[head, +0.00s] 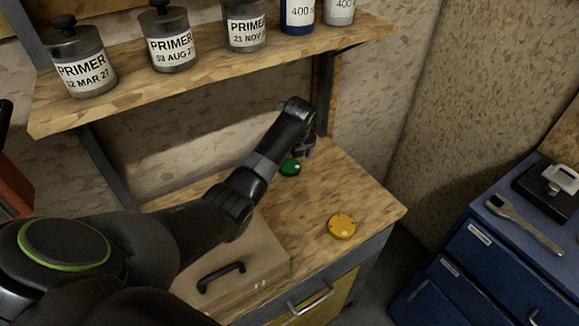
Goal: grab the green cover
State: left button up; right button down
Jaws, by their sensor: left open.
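The green cover (290,167) is a small round piece lying on the wooden worktop, towards its back right, below the shelf. My left arm comes in from the left and reaches over the worktop. My left gripper (305,150) is open, pointing down just behind and to the right of the green cover. The gripper is small and dark here, and I cannot tell whether a finger touches the cover. My right gripper is not in view.
A yellow round cover (341,226) lies nearer on the worktop (365,195). A case with a black handle (221,276) stands at the front left. A shelf (215,68) with primer jars overhangs the back. A blue cabinet (497,262) with a brush stands at right.

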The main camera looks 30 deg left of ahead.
aim_at(290, 165)
pick_arm(q)
jog(key=shift+w+x, duration=0.1)
jog(key=shift+x, duration=1.15)
jog(key=shift+w+x, duration=0.15)
jog(key=shift+x, duration=1.1)
jog(key=shift+r, duration=0.1)
jog(key=c, duration=1.2)
